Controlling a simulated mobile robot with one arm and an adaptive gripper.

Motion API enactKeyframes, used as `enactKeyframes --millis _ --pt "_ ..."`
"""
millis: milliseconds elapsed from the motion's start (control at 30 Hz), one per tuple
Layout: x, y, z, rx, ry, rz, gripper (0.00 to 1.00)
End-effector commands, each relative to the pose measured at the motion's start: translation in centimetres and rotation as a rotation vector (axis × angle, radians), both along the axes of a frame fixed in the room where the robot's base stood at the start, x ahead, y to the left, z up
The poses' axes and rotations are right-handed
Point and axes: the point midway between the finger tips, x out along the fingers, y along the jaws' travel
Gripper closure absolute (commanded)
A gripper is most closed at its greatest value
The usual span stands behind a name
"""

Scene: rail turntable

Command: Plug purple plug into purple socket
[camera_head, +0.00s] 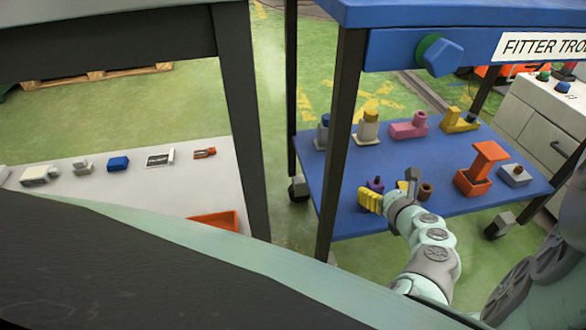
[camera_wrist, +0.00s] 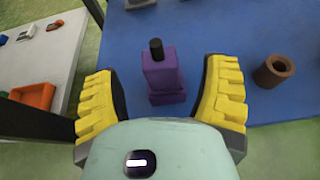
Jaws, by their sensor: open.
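A purple two-tier block with a black cylinder on top (camera_wrist: 162,75) stands upright on the blue lower shelf of the trolley, between my gripper's fingers in the wrist view. In the head view it is a small purple shape (camera_head: 376,184) partly hidden behind my gripper (camera_head: 390,191). My gripper (camera_wrist: 162,82) is open, with a yellow ribbed finger on each side and visible gaps to the block. I cannot tell whether this block is the plug, the socket or both together. No other purple part shows in either view.
A brown ring (camera_wrist: 273,70) stands right of the block. The blue shelf (camera_head: 440,150) also bears a pink part (camera_head: 408,126), a yellow part (camera_head: 459,121) and an orange part (camera_head: 482,165). A black trolley post (camera_head: 339,135) rises at the left. A white table (camera_head: 130,190) bears small parts.

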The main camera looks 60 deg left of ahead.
Motion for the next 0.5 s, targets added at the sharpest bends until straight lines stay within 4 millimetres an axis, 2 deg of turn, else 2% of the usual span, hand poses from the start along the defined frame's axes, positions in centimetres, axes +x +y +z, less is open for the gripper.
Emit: enactKeyframes --millis 300,500 --pt "-1.5 -3.5 1.5 -0.001 0.000 -0.006 0.27" --pt "-2.2 -5.2 2.3 -0.001 0.000 -0.003 0.27"
